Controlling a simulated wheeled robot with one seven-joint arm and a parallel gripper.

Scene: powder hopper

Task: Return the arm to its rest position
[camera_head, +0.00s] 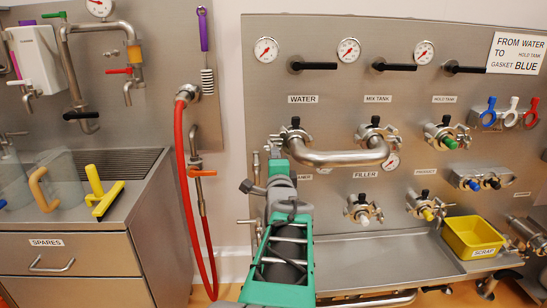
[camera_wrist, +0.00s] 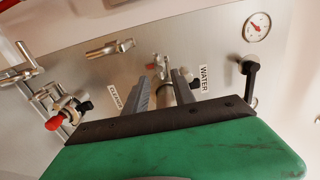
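My green arm (camera_head: 280,262) reaches up from the bottom middle in the head view, toward the steel panel (camera_head: 235,60). My gripper (camera_wrist: 161,82) shows in the wrist view with its two dark fingers apart and pointing at the panel. A gap lies between the fingers, and a metal port fitting shows through it. I see nothing clearly held. The gripper is just below and left of the WATER port (camera_head: 295,133) in the head view, where my wrist partly hides the fingers.
A curved steel pipe (camera_head: 340,157) links the WATER and MIX TANK (camera_head: 375,132) ports close to my gripper. A red hose (camera_head: 182,150) hangs left. A yellow SCRAP bin (camera_head: 473,236) sits right. A drawer cabinet (camera_head: 60,265) stands left.

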